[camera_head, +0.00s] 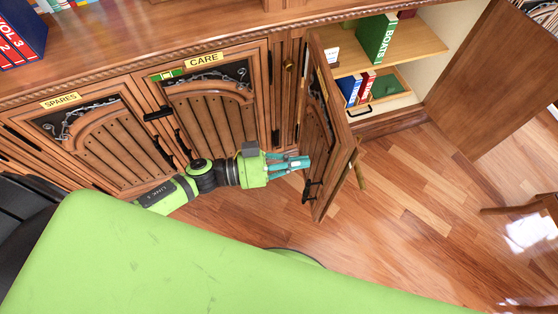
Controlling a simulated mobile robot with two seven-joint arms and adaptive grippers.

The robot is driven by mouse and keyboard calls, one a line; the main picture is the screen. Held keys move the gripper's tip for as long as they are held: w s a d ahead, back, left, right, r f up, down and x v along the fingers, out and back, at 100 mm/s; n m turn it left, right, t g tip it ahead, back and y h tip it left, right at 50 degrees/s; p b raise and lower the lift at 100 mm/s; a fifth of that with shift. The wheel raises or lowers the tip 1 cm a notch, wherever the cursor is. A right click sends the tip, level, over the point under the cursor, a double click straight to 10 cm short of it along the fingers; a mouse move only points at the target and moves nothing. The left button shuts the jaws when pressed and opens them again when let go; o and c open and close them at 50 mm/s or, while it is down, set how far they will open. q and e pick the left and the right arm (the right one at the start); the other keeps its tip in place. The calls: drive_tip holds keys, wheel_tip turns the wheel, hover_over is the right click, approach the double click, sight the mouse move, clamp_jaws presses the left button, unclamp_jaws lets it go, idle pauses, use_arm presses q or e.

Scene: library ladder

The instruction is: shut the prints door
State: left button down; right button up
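A wooden cabinet door (317,130) with an arched panel stands swung open at the middle, seen nearly edge-on. A dark handle (312,188) is on its outer face, and a brass-coloured knob or latch (360,177) sticks out on the other side. No label reading "prints" is legible, so I cannot tell for sure that this is the prints door. My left gripper (303,162), with teal fingers, is at this door's outer face, a little above the handle. The fingers look close together; contact with the door is unclear. My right gripper is out of view.
The opened compartment has a shelf (410,48) with a green BOATS book (376,38), and blue and red books below. Another wooden panel (500,80) stands at right. Doors labelled CARE (204,59) and SPARES (61,100) are shut.

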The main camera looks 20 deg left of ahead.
sight(339, 157)
use_arm(q)
drive_tip(key=x, duration=0.6)
drive_tip(key=shift+w+d, duration=0.15)
drive_tip(key=shift+d, duration=0.05)
